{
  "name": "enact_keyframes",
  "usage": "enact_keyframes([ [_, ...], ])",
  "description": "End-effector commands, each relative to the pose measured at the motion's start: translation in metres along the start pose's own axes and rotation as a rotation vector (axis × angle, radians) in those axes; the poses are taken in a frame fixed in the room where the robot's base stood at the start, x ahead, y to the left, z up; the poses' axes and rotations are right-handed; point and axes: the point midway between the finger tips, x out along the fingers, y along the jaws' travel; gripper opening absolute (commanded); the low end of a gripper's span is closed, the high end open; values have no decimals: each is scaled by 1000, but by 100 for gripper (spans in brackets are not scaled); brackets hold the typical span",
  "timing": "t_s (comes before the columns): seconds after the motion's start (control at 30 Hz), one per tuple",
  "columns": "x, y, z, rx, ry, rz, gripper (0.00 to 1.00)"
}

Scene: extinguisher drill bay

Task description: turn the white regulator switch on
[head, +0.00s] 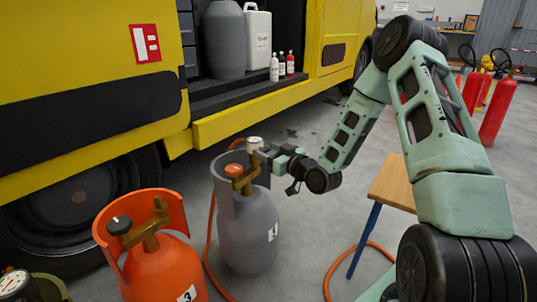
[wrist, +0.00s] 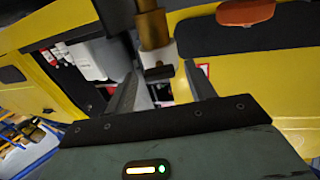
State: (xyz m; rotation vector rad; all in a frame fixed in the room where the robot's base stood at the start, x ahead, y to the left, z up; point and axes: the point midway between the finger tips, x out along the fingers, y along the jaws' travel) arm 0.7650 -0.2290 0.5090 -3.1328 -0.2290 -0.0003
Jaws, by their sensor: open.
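The grey gas cylinder (head: 248,235) stands upright on the floor with a brass valve (head: 243,183) and an orange knob (head: 235,169) on top. A small whitish round part (head: 254,143), which looks like the white regulator switch, sits at the top of that valve. My gripper (head: 264,157) is right beside it, coming from the right. In the wrist view my open gripper (wrist: 158,88) has a brass stem (wrist: 153,28) with a dark end ahead of and between its fingers. The orange knob (wrist: 250,12) shows at upper right. I cannot tell the switch's position or whether a finger touches it.
An orange cylinder (head: 165,270) with a black knob (head: 120,225) stands at front left. The yellow truck (head: 80,50) is behind, with bottles on its ledge. A wooden stool (head: 392,182) stands at right, and an orange hose (head: 345,262) lies on the floor.

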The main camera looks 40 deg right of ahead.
Motion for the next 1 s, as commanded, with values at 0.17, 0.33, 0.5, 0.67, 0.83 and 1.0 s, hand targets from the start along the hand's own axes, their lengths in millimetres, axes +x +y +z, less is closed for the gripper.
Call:
enact_keyframes([
  [0.17, 1, 0, 0, 0, 0, 0, 55],
  [0.33, 0, 0, 0, 0, 0, 0, 27],
  [0.5, 0, 0, 0, 0, 0, -1, 9],
  [0.67, 0, 0, 0, -14, -1, -1, 9],
  [0.83, 0, -1, 1, -69, -1, -2, 9],
  [1.0, 0, -2, 2, -180, -1, -4, 9],
])
